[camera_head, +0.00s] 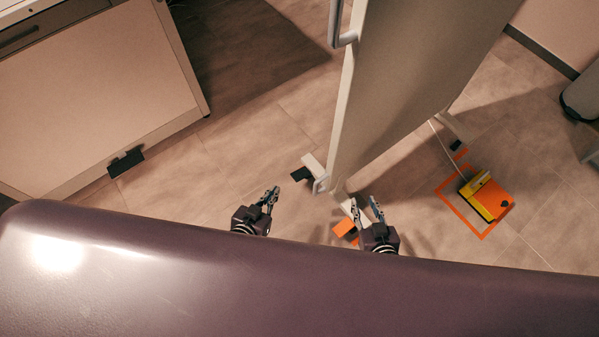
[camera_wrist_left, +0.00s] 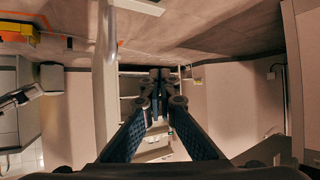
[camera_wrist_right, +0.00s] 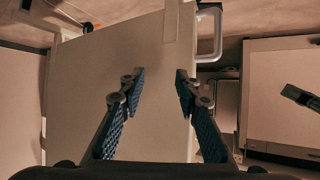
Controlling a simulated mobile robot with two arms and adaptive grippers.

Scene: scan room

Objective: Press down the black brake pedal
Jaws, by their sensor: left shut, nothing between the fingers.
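Several black pedal-like parts show in the head view, and I cannot tell which is the brake pedal. One black pedal (camera_head: 301,174) sticks out at the foot of the upright panel (camera_head: 400,80). Another black pedal (camera_head: 126,162) sits at the bottom edge of the beige cabinet (camera_head: 80,100) on the left. My left gripper (camera_head: 272,197) is shut and empty, in front of and left of the panel's foot. Its fingers meet in the left wrist view (camera_wrist_left: 157,95). My right gripper (camera_head: 366,208) is open and empty; its spread fingers show in the right wrist view (camera_wrist_right: 160,82).
An orange pedal (camera_head: 345,228) lies at the panel's near foot, close to my right gripper. A yellow and orange foot switch (camera_head: 487,198) with a cable lies in an orange floor frame (camera_head: 462,216) on the right. Tiled floor (camera_head: 215,165) is clear between cabinet and panel.

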